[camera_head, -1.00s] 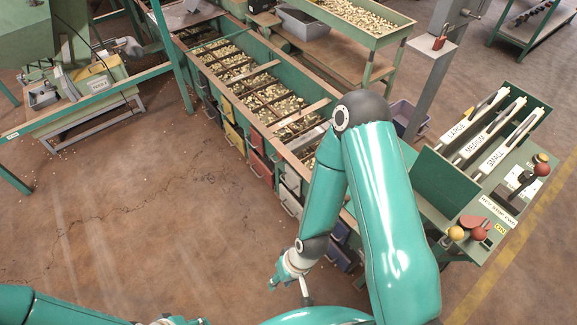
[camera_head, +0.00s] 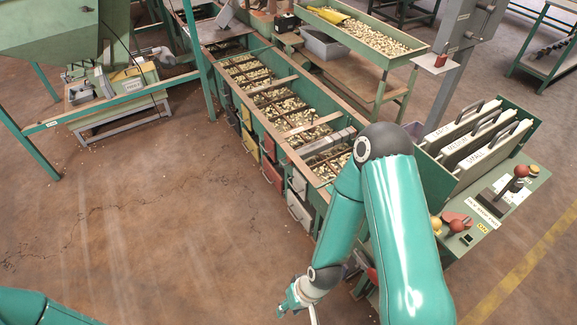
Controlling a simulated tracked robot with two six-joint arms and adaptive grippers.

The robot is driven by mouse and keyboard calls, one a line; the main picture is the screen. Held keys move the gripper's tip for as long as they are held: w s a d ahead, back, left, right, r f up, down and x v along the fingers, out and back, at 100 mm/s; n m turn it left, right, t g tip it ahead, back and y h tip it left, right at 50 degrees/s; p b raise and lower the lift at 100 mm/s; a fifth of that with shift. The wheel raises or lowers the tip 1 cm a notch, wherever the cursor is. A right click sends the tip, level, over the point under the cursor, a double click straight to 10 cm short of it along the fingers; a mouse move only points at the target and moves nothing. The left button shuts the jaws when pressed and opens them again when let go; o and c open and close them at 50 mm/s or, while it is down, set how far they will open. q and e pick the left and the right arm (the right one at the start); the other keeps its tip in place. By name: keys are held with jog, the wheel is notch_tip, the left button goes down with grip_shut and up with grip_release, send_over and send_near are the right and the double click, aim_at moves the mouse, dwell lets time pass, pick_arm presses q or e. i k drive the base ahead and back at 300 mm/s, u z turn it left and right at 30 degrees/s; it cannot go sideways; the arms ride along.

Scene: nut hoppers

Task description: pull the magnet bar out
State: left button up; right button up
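A grey metal bar (camera_head: 327,144) lies across the near compartments of the long green hopper trough (camera_head: 266,137), among the nuts. It may be the magnet bar, but I cannot tell for certain. My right gripper (camera_head: 299,312) is low in the picture, in front of the trough's near end and well apart from the bar. Its fingers are spread and nothing shows between them; the tips are near the lower picture edge. My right arm hides part of the trough's near right end. Of my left arm, only a link shows at the bottom left; its gripper is out of view.
A green control stand with white plates (camera_head: 473,143) marked by size and red and yellow knobs (camera_head: 520,171) stands at the right. Coloured drawers (camera_head: 271,176) line the trough's front. A green machine frame (camera_head: 112,98) stands at the left. The brown floor before the trough is clear.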

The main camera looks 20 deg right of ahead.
aim_at(307, 151)
jog(key=u, duration=0.1)
jog(key=i, duration=0.9)
jog(key=z, duration=0.05)
